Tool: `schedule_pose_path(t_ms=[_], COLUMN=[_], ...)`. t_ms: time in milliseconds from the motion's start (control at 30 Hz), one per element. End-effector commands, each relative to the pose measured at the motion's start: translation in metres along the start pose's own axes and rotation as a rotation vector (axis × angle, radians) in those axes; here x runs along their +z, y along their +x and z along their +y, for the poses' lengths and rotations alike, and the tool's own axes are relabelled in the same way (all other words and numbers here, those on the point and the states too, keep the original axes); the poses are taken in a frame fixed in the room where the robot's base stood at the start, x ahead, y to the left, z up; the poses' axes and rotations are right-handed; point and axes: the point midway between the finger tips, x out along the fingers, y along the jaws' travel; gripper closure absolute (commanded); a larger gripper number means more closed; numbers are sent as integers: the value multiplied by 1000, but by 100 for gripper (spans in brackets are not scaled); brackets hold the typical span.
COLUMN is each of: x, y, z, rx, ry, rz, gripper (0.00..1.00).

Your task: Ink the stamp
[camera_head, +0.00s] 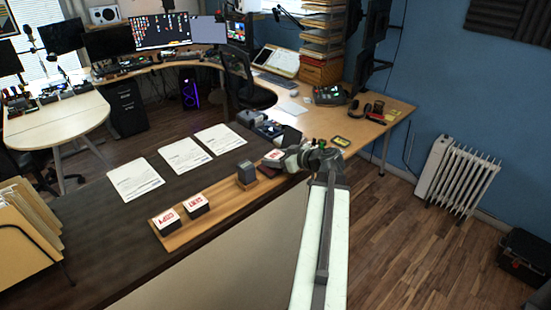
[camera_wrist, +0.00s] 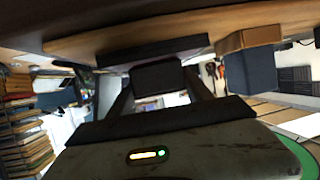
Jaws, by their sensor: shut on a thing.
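My gripper (camera_head: 286,157) is at the right end of a wooden tray (camera_head: 221,206), shut on a stamp (camera_head: 273,155) with a white and red top. In the wrist view, which looks upside down, the held stamp (camera_wrist: 158,77) is a dark block between the fingers. A flat dark pad (camera_wrist: 150,51) lies against the tray right by the stamp's lower face; I cannot tell whether they touch. The pad (camera_head: 266,171) shows partly in the head view, dark red. Two more stamps, COPY (camera_head: 167,222) and SENT (camera_head: 195,204), stand at the tray's left end.
A grey block on a wooden base (camera_head: 246,176) stands on the tray left of the pad. Several printed sheets (camera_head: 182,156) lie on the dark table behind. A grey device (camera_head: 265,126) stands beyond the gripper. Paper folders (camera_head: 25,235) stand at the left.

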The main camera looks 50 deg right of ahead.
Motion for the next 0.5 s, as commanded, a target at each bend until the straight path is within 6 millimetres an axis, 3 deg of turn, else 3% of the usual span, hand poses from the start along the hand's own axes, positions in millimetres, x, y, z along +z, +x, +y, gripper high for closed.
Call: schedule_pose_path(t_ms=[367,500], x=[0,-8], y=[-1,-4], z=[0,0], rx=[-1,0], ry=[-1,-1], rz=[-3,-3], gripper=[83,83])
